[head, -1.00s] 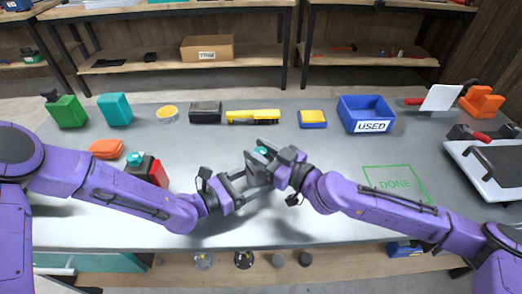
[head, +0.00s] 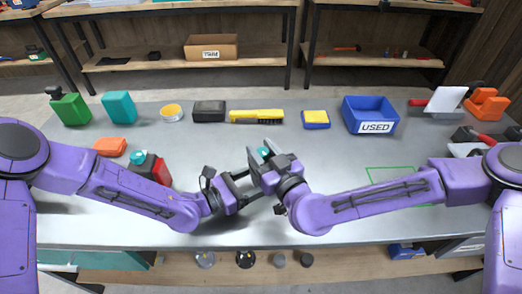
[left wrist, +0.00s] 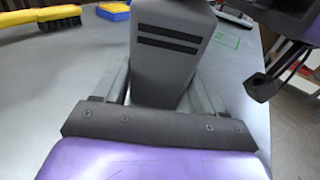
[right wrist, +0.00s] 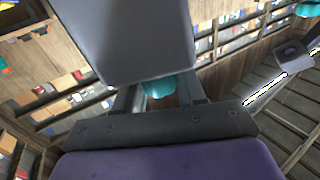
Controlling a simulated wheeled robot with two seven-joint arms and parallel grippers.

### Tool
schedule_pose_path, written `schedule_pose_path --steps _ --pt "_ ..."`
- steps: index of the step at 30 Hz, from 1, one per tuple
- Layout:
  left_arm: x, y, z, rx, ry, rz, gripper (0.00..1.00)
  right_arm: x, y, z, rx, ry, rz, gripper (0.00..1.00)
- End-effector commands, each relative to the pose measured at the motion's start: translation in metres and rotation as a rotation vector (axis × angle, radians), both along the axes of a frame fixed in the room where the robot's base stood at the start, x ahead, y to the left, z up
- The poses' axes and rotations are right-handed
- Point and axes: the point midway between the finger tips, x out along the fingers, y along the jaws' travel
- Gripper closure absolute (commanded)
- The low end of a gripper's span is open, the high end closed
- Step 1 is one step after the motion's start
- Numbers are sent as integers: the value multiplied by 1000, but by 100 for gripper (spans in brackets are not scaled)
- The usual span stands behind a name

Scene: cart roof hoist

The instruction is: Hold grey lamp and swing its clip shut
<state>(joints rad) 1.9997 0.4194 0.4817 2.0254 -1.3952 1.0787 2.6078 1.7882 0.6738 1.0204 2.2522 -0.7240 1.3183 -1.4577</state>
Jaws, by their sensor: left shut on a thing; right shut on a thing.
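The grey lamp (left wrist: 165,60) shows in the left wrist view as a grey body with two dark slits, between the fingers of my left gripper (left wrist: 160,100). In the head view my left gripper (head: 245,184) is shut on it above the front middle of the table. My right gripper (head: 262,168) meets it from the right. In the right wrist view a grey face of the lamp (right wrist: 125,40) fills the top, and a teal piece (right wrist: 160,86), seemingly its clip, sits between the right fingers. How far the clip is swung is hidden.
The blue USED bin (head: 370,116), a yellow brush (head: 256,117) and several small items stand along the table's back. A black-and-red item (head: 152,168) lies near my left arm. The green outline (head: 390,168) at right is partly covered by my right arm.

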Motion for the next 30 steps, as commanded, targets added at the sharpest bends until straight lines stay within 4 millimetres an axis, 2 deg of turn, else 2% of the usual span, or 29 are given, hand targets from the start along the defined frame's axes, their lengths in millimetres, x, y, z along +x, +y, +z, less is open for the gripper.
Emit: schedule_pose_path --steps 1,15,16,18,26,30 --pt "0 -1 2 -5 -3 -1 59 1 -3 -5 -6 9 -9 91" --pt "1 1 1 -6 0 5 59 3 -7 -5 -6 8 -25 91" --pt "1 1 1 -6 0 6 59 3 -7 -5 -6 8 -25 58" --pt "2 1 1 -5 0 6 59 3 -7 -5 -7 7 -25 41" --pt "1 1 0 -3 1 5 59 2 -6 -3 -5 2 -22 41" --pt "1 1 0 -2 2 4 59 -12 -13 -2 -5 2 -21 41"
